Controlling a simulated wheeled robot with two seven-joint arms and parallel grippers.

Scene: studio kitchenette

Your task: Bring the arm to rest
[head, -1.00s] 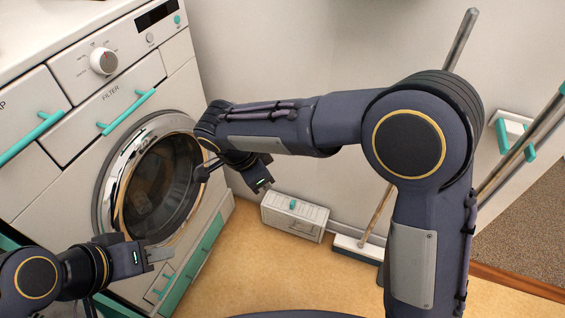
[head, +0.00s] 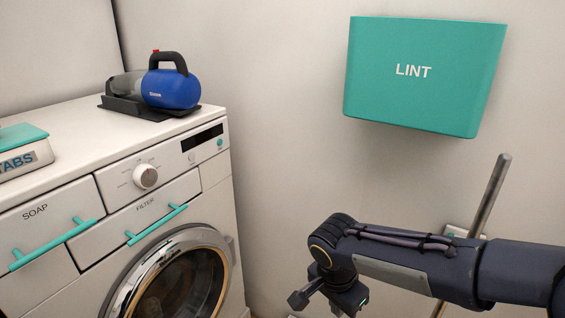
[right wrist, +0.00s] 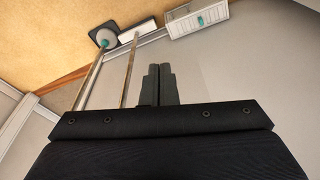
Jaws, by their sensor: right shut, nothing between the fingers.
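My right arm (head: 420,270) comes in from the right edge of the head view, with its forearm roughly level in front of the wall. My right gripper hangs at the bottom edge of the head view, and its fingertips are cut off there. In the right wrist view, the two dark fingers of my right gripper (right wrist: 159,72) lie together, shut, with nothing between them. My left gripper is in neither current view.
A washing machine (head: 215,165) stands left, with a round door (head: 135,292), a blue handheld vacuum (head: 172,88) and a box marked TABS (head: 25,158) on top. A teal LINT bin (head: 425,85) hangs on the wall. A pole (head: 490,195) stands behind my right arm.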

